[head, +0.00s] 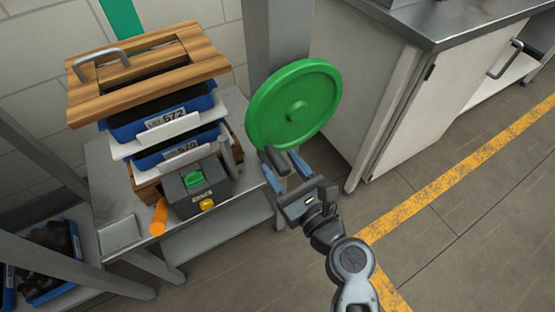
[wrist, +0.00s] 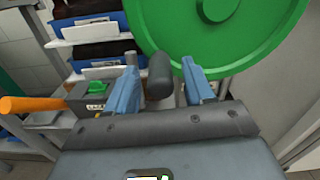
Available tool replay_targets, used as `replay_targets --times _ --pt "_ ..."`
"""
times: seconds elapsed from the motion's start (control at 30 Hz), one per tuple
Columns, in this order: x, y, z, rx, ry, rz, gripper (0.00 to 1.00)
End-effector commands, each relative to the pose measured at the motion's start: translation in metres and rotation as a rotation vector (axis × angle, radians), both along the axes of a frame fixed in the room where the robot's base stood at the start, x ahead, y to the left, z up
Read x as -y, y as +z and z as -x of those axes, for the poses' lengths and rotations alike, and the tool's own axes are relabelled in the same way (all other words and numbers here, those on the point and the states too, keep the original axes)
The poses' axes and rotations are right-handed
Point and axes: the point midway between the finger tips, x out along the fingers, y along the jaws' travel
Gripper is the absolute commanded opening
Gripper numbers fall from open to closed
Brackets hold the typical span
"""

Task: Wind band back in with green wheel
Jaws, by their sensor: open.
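The large green wheel (head: 296,104) stands upright on edge, face toward me, beside a grey post. It also fills the upper right of the wrist view (wrist: 235,45). A dark cylindrical knob (wrist: 160,76) sticks out from its lower edge toward me; in the head view the knob (head: 278,161) is partly hidden by my fingers. My gripper (head: 285,168) is open at the wheel's lower edge. In the wrist view its blue fingers (wrist: 160,84) stand on either side of the knob, with a gap visible on each side. I cannot make out a band.
Left of the wheel, a grey bench (head: 100,190) carries stacked blue trays (head: 160,118) under a wooden frame (head: 150,68). A dark box (head: 180,192) with green and yellow buttons and an orange cylinder (head: 159,216) sit in front. A white cabinet (head: 425,110) stands right; the floor before it is clear.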

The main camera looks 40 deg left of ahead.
Motion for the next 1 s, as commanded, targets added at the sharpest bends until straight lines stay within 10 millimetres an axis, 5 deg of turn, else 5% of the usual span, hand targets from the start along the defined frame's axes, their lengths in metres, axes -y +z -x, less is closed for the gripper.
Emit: replay_targets --times 0.5,1.0 --pt "-0.019 0.0 -0.008 0.0 0.0 0.0 0.53" --pt "-0.019 0.0 -0.008 -0.001 0.0 0.0 0.05"
